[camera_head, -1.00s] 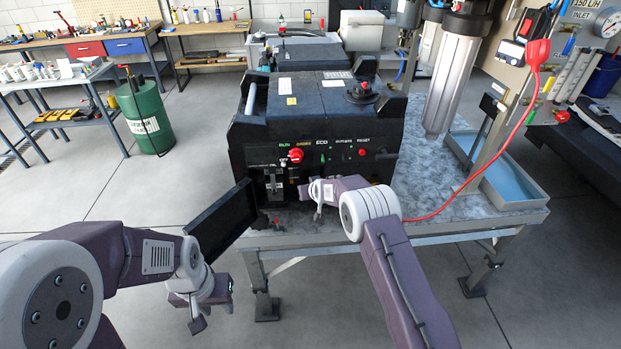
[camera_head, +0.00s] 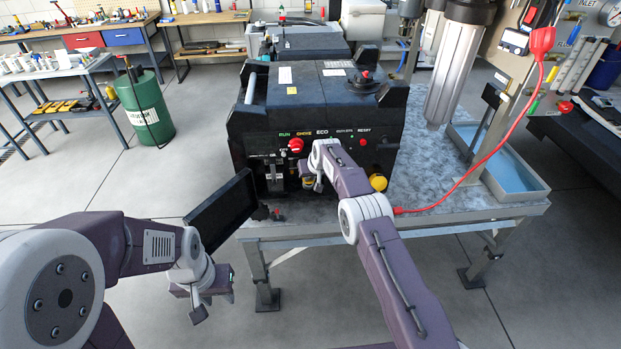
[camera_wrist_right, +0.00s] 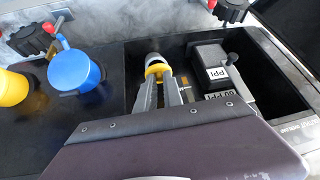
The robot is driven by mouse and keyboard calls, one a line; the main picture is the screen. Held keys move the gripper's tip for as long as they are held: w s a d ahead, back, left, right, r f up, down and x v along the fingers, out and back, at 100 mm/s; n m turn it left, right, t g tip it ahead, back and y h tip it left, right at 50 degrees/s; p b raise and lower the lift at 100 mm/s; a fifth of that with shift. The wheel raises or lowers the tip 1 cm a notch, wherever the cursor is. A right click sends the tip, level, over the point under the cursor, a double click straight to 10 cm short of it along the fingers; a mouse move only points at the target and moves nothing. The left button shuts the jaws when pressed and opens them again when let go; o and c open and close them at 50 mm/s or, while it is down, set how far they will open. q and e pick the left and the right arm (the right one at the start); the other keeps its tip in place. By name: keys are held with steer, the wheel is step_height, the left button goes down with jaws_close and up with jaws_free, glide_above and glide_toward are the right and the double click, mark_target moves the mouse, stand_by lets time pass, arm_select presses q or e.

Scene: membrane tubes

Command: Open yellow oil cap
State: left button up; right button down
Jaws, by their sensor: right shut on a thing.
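The yellow oil cap (camera_wrist_right: 155,70) sits in an open recess of the black machine (camera_head: 315,115). It shows as a yellow ring with a pale round top. My right gripper (camera_wrist_right: 160,90) is shut on it, a finger on each side. In the head view my right gripper (camera_head: 308,182) is at the machine's lower front, and a little yellow shows beside it, mostly hidden by my wrist. My left gripper (camera_head: 198,305) hangs away from the machine at the lower left, and its jaw opening is unclear.
A black panel (camera_head: 220,212) stands swung out at the machine's lower left. In the wrist view a blue cap (camera_wrist_right: 72,70) and a larger yellow knob (camera_wrist_right: 12,88) lie left of the recess, and a labelled black block (camera_wrist_right: 208,68) stands right of the cap. A red cable (camera_head: 480,165) crosses the bench.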

steer(key=shift+r, duration=0.1)
steer(key=c, duration=1.5)
jaws_free()
steer(key=b+v, duration=0.3)
steer(key=v, duration=0.6)
